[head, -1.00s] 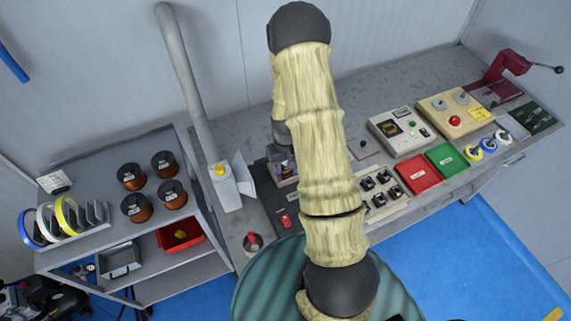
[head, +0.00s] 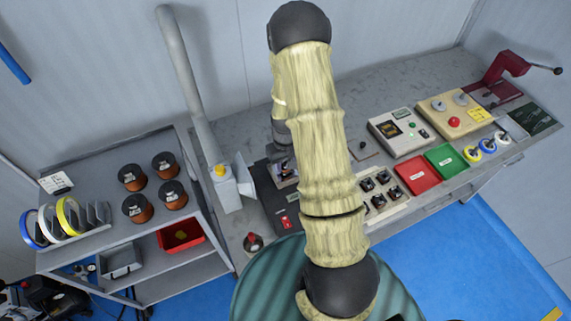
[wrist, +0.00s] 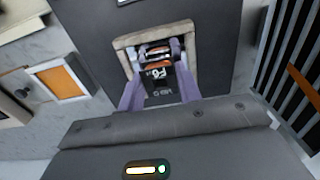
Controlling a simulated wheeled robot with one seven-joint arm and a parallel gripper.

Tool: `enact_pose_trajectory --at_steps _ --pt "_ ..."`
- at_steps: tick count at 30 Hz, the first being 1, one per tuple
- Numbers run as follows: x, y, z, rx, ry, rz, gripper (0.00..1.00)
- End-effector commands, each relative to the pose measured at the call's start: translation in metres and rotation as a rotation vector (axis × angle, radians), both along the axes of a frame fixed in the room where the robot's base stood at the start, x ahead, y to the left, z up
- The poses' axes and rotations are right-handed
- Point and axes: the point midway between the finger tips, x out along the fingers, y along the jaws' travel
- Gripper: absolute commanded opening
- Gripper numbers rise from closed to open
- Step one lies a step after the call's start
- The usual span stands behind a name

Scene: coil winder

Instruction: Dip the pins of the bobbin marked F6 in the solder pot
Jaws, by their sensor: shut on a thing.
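The bobbin marked F6 (wrist: 157,56) is between the two purple fingers of my gripper (wrist: 158,66) in the wrist view. It has a black body, copper winding and a white F6 label facing the camera. My gripper is shut on it. The solder pot (wrist: 95,30) is a dark block with a beige square rim around its opening. The bobbin appears within the outline of that rim. Its pins are hidden, so I cannot tell whether they touch the solder. In the head view the solder pot (head: 267,190) shows left of my arm, which hides part of it.
A bobbin tray (head: 388,212), red mat (head: 416,174) and green mat (head: 446,160) lie to the right. A shelf with copper spools (head: 137,208) stands at left. An orange-topped pad (wrist: 60,80) lies beside the pot.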

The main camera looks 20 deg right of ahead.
Motion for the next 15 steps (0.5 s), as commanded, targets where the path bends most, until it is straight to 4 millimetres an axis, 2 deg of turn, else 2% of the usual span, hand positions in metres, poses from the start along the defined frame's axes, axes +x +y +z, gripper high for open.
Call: enact_pose_trajectory --at_steps 15 --pt "0.0 0.0 0.032 0.0 0.0 0.0 0.12"
